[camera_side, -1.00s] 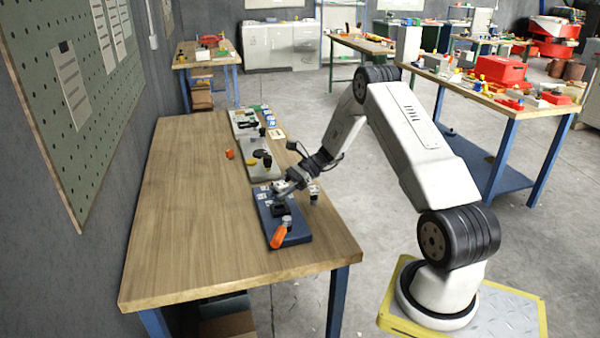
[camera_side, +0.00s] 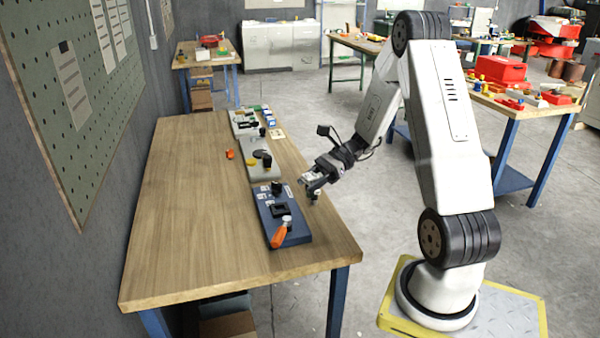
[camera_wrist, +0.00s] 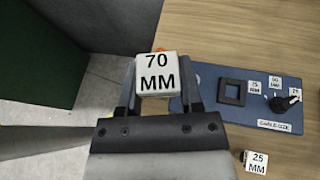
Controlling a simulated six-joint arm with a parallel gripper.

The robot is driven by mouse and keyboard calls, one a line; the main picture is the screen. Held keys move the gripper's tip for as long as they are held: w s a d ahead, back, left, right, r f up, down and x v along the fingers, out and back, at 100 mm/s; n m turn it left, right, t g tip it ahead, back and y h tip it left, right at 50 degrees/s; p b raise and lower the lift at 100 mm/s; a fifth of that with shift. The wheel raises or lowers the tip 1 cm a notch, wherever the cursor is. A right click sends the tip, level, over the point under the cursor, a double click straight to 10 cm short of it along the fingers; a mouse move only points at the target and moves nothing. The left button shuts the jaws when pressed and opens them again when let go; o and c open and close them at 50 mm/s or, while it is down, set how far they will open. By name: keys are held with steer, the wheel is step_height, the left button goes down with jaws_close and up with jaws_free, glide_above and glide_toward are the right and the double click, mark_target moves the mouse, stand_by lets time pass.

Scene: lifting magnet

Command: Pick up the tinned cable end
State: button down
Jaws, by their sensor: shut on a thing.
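My gripper (camera_side: 308,181) is above the right edge of the wooden bench, and it shows in the wrist view (camera_wrist: 160,82). Its jaws are shut on a white block marked 70 MM (camera_wrist: 157,66), held between the two fingers. A second white block, marked 25 MM (camera_wrist: 257,161), sits on the bench beside the blue board, with a dark part at its left. I cannot tell any cable shape on the held block; its underside is hidden.
The blue board (camera_side: 296,236) lies on the bench (camera_side: 200,220), with a black square frame (camera_wrist: 232,91), a black knob (camera_wrist: 284,103) and an orange handle (camera_side: 279,236). Grey boards (camera_side: 262,168) stand farther back. The bench's left side is clear.

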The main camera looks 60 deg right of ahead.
steer(key=shift+s+a+r, duration=0.2)
steer(key=shift+s+r, duration=0.1)
steer(key=shift+s, duration=0.25)
stand_by(0.4)
steer(key=shift+w+d+m+t+h, duration=0.15)
steer(key=shift+w+m+t+h, duration=0.65)
steer(key=shift+w+m+t, duration=0.5)
steer(key=d+f+m+t+h, duration=0.3)
steer(key=d+f+m+h, duration=0.4)
steer(key=d+m+h, duration=0.3)
steer(key=shift+s+d+f+m+h, duration=0.2)
steer(key=shift+s+f+m+h, duration=0.15)
steer(key=shift+m+h, duration=2.05)
steer(key=shift+n, duration=0.4)
